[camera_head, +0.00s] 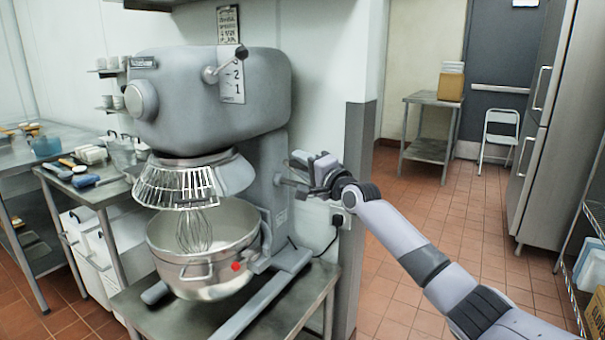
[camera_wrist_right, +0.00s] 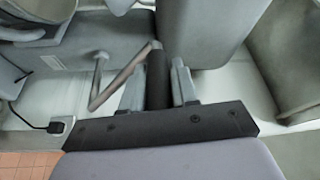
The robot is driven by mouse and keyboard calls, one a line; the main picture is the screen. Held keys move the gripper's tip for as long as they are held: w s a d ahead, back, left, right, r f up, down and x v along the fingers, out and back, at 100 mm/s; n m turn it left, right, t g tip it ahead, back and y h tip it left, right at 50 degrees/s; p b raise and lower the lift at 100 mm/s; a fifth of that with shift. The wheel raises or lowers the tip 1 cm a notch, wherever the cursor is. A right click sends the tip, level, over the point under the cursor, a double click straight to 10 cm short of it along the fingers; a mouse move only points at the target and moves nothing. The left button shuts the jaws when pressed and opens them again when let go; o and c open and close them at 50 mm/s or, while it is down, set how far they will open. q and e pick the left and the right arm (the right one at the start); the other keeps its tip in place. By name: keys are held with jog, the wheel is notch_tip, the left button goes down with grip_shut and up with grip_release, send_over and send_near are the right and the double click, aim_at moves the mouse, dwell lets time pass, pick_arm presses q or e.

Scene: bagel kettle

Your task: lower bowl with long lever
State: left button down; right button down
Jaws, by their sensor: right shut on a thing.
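The large grey mixer (camera_head: 205,95) stands on a metal table. Its steel bowl (camera_head: 205,285) sits below the wire guard (camera_head: 175,185), and the whisk (camera_head: 193,231) hangs with its lower part inside the bowl. My right gripper (camera_head: 305,170) is at the right side of the mixer column. In the wrist view, my right gripper (camera_wrist_right: 158,90) is shut on the dark grip of the long lever (camera_wrist_right: 157,75), with a finger on each side. The lever's bent metal rod (camera_wrist_right: 122,76) runs left from the grip. My left gripper is not in view.
A wall corner (camera_head: 356,190) stands close behind my right gripper, with a socket and cable (camera_head: 334,228) below. A short lever with a black knob (camera_head: 240,54) is on the mixer head. A side bench (camera_head: 100,190) with utensils is at left. Tiled floor on the right is open.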

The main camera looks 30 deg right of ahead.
jog(key=shift+d+r, duration=0.2)
jog(key=shift+r, duration=0.2)
jog(key=c, duration=1)
grip_release()
jog(key=shift+w, duration=0.1)
jog(key=shift+o, duration=0.2)
jog(key=shift+f, duration=0.15)
jog(key=shift+s+f, duration=0.15)
jog(key=shift+s, duration=0.45)
jog(key=s, duration=0.6)
jog(key=shift+d, duration=0.35)
jog(key=shift+f, duration=0.15)
